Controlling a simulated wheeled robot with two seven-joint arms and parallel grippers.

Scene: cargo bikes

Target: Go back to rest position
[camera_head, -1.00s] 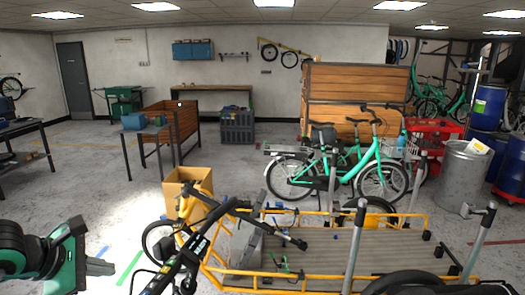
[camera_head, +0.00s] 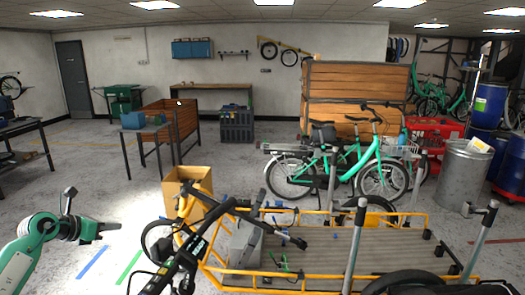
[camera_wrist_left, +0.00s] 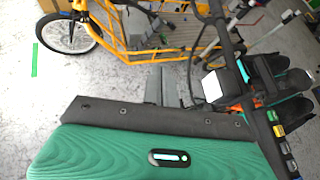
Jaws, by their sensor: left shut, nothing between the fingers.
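My left gripper (camera_head: 110,227) is at the lower left of the head view, over the concrete floor, left of the yellow cargo bike. Its fingers are shut with nothing between them, and they point right. In the left wrist view its grey fingers (camera_wrist_left: 162,85) stick out past the green and black housing, with floor behind them. The yellow cargo bike (camera_head: 213,278) stands right of the gripper, apart from it in the head view. My right gripper is not in view.
A cardboard box (camera_head: 187,187) stands on the floor behind the cargo bike's front. A green bike (camera_head: 335,165) stands behind its slatted bed (camera_head: 345,250). A workbench (camera_head: 28,130) is at the far left. Floor between bench and box is clear.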

